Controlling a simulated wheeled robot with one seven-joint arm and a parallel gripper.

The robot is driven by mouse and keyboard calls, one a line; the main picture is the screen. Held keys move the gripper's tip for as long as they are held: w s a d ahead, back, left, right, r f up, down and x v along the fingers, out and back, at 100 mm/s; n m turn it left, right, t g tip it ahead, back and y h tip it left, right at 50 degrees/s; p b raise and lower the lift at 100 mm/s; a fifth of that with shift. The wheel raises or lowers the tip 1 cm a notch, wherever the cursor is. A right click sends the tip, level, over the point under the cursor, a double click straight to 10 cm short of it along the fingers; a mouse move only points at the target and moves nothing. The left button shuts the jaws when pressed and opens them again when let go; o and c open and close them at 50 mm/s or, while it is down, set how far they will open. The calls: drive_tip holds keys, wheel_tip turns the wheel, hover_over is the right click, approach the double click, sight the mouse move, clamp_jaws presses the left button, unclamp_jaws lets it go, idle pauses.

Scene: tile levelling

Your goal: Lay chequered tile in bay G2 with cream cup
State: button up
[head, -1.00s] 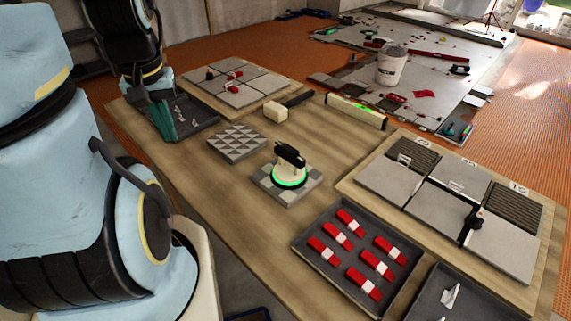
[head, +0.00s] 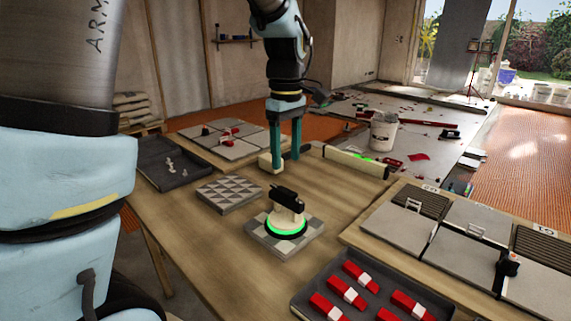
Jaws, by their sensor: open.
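The cream cup (head: 286,212), with a black handle on top and a green glowing ring at its base, sits upright on the chequered tile (head: 262,238), which lies on the wooden table. My gripper (head: 286,156) points down behind them, its two teal fingers apart, with nothing seen held between them. Its tips are close to a cream-headed mallet (head: 266,164); I cannot tell whether they touch. The bay board (head: 374,208) at right has ribbed open bays at its back left (head: 422,204) and back right (head: 536,246). Its bay labels are too small to read surely.
A triangle-patterned tile (head: 228,195) lies left of the cup. A tray of red clips (head: 300,297) is in front. A cream level (head: 356,163) lies behind. A dark tray (head: 178,180) and another tile board (head: 186,147) stand left. A black-knobbed post (head: 508,265) rises from the bay board.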

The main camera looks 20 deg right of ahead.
sight(286, 191)
wheel_tip(286, 191, down, 11)
drive_tip(key=shift+r+p, duration=0.2)
drive_tip(key=shift+p, duration=0.3)
drive_tip(key=shift+c, duration=0.4)
clamp_jaws()
idle(0.9)
idle(0.5)
drive_tip(key=shift+r, duration=0.1)
idle(0.5)
